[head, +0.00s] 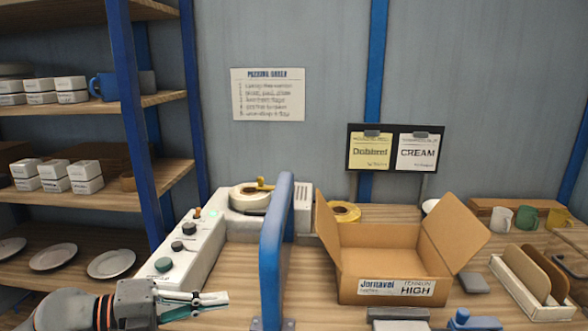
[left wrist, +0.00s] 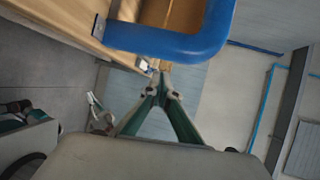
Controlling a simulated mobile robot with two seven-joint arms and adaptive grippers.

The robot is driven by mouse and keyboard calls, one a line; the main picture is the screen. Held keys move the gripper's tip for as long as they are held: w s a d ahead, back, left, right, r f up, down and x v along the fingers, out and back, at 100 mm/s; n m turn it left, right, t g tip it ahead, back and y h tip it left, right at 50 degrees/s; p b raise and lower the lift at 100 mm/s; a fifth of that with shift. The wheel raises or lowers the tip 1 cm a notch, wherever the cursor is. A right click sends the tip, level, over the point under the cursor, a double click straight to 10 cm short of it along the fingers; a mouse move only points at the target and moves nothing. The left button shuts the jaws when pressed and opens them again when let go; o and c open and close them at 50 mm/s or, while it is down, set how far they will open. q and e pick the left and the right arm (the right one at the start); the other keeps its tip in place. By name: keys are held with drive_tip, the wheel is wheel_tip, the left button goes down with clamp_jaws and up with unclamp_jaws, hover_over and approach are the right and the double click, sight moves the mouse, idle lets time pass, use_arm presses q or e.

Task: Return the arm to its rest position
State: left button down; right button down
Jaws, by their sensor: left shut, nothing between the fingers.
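My left gripper (head: 222,299) comes in from the lower left of the head view, in front of the white control box. Its fingers are together and empty. In the left wrist view its green-backed fingers (left wrist: 161,72) meet at the tips with nothing between them. The blue rail (left wrist: 185,42) crosses the top of that view, and in the head view the blue rail (head: 272,250) stands just right of the fingertips. My right gripper does not show in either view.
A white control box (head: 190,245) with knobs stands behind my left gripper. Right of the rail is an open cardboard box (head: 385,255) on the wooden bench. Shelves (head: 150,185) with white boxes and plates stand at the left. Mugs (head: 527,218) stand at the back right.

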use_arm(q)
drive_tip(key=s+a+f+n+t+y, duration=0.2)
drive_tip(key=s+f+n+t+y, duration=0.15)
drive_tip(key=f+n, duration=0.5)
drive_tip(key=s+a+f+n+t+y, duration=0.2)
drive_tip(key=f+n+y, duration=0.2)
drive_tip(key=f+n, duration=0.45)
drive_tip(key=s+a+f+n+t+y, duration=0.1)
drive_tip(key=s+f+n+t+y, duration=0.2)
drive_tip(key=f+n, duration=0.6)
drive_tip(key=s+f+n+g+y, duration=0.1)
drive_tip(key=s+f+g, duration=0.3)
drive_tip(key=s+f, duration=0.4)
drive_tip(key=shift+s+f, duration=0.3)
drive_tip(key=shift+f, duration=0.65)
drive_tip(key=shift+d, duration=0.1)
